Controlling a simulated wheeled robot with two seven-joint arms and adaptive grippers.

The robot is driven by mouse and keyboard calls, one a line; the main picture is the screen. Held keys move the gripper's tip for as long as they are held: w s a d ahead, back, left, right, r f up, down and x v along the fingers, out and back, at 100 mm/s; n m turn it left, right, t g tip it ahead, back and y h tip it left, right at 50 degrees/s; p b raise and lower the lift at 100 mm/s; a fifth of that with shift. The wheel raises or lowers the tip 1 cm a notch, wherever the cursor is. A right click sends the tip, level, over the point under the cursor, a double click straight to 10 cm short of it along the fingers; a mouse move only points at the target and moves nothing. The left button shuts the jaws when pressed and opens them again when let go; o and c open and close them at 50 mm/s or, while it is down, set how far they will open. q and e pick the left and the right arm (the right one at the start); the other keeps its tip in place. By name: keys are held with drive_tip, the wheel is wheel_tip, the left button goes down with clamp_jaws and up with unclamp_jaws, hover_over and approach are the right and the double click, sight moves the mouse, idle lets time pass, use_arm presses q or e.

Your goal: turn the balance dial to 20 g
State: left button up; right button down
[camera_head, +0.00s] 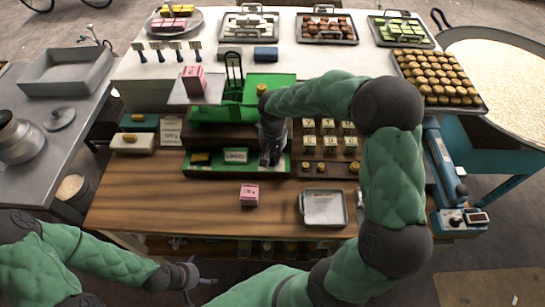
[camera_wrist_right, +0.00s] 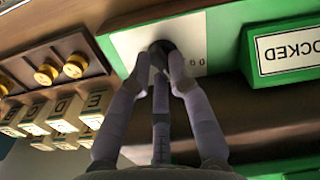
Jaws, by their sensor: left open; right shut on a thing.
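The green balance (camera_head: 222,115) stands at the back middle of the wooden table. A pink box (camera_head: 193,82) sits on its left pan (camera_head: 212,92), and a small brass weight (camera_head: 262,88) is at its right side. My right gripper (camera_head: 270,157) is at the base's front; in the right wrist view its fingers (camera_wrist_right: 162,62) are shut around the dark dial knob (camera_wrist_right: 160,47) on a white dial face (camera_wrist_right: 130,45). The fingers hide most of the markings, so I cannot read the setting. A LOCKED sign (camera_wrist_right: 286,50) is beside it. My left gripper (camera_head: 190,275) is open and empty, low in front of the table.
Brass weights (camera_wrist_right: 75,67) and lettered blocks (camera_wrist_right: 62,115) are beside the dial. Another pink box (camera_head: 249,196) and a metal tray (camera_head: 324,208) lie on the front table. A blue device (camera_head: 458,205) stands at right. The table's front left is clear.

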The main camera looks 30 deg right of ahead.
drive_tip(key=m+b, duration=0.1)
drive_tip(key=m, duration=0.3)
drive_tip(key=shift+s+f+m, duration=0.1)
drive_tip(key=shift+m, duration=0.2)
drive_tip(key=m+b, duration=0.1)
drive_tip(key=m, duration=0.2)
drive_tip(key=shift+m, duration=0.4)
drive_tip(key=m+b, duration=0.1)
drive_tip(key=m, duration=0.2)
drive_tip(key=shift+s+a, duration=0.1)
drive_tip(key=shift+m+b, duration=0.55)
drive_tip(key=shift+m, duration=1.55)
drive_tip(key=c, duration=1.1)
unclamp_jaws()
drive_tip(key=shift+a, duration=0.1)
drive_tip(key=shift+c, duration=0.2)
